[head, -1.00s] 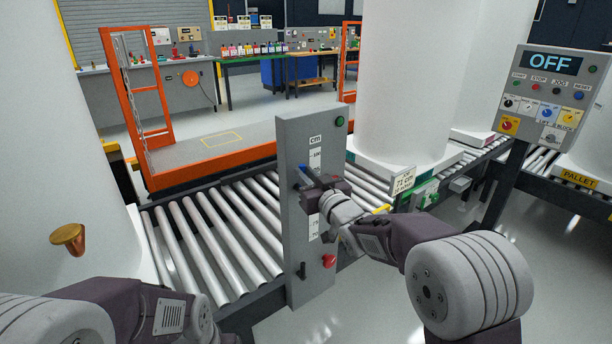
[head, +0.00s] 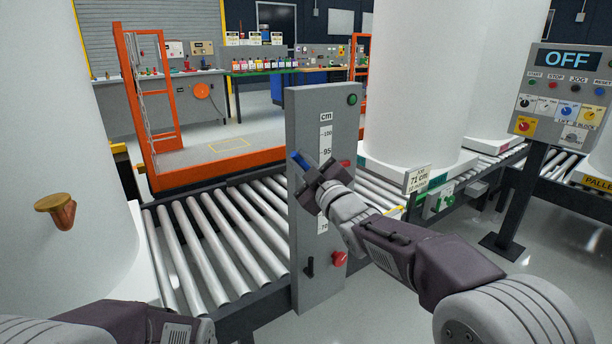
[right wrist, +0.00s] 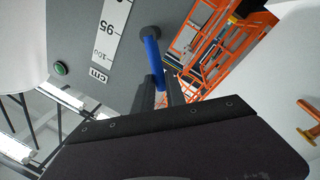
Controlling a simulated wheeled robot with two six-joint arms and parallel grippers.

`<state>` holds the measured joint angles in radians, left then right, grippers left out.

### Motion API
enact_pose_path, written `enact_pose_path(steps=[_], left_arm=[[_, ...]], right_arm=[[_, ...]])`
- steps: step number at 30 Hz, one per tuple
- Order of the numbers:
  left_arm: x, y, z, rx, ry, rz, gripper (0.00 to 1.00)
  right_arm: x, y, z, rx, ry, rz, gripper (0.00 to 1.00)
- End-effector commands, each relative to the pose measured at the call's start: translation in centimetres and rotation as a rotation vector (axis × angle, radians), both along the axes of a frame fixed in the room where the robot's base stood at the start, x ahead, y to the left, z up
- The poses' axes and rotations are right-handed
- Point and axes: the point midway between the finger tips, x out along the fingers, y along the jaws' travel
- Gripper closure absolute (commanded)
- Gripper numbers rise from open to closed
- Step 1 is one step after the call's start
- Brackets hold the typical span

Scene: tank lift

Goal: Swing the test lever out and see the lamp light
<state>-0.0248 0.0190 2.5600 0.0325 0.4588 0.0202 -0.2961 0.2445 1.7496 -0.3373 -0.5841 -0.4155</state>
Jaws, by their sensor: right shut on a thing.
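A grey post (head: 338,225) with a white centimetre scale (head: 326,145) stands beside the roller track. The test lever (head: 299,160) has a blue handle and shows at the post's left edge, tilted. My right gripper (head: 308,178) is shut on it, and the fingers hide part of the handle. In the right wrist view the blue lever (right wrist: 153,55) runs from a dark end on the post down between my fingers (right wrist: 162,90). The round green lamp (head: 352,99) at the post's top looks dull green; it also shows in the right wrist view (right wrist: 61,68). My left gripper is out of view.
A red knob (head: 339,258) and a small black lever (head: 309,266) sit low on the post. A control panel (head: 567,95) reading OFF stands at right.

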Motion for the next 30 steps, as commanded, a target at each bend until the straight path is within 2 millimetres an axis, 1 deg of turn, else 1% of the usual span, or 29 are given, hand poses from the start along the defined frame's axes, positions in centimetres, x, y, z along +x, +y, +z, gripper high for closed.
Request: enact_pose_path(steps=[1,3,12,21,30], left_arm=[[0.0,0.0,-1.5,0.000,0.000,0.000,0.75],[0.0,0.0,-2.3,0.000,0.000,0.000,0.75],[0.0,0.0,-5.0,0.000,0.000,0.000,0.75],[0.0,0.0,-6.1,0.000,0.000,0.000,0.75],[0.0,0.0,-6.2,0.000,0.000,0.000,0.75]], right_arm=[[-0.1,0.1,-1.0,-0.032,-0.023,0.001,1.00],[-0.2,0.3,-1.2,-0.079,-0.058,0.001,1.00],[-0.6,0.9,-2.1,-0.242,-0.173,0.001,1.00],[-0.7,1.1,-2.4,-0.322,-0.231,0.000,1.00],[-0.8,1.1,-2.4,-0.341,-0.243,0.001,1.00]])
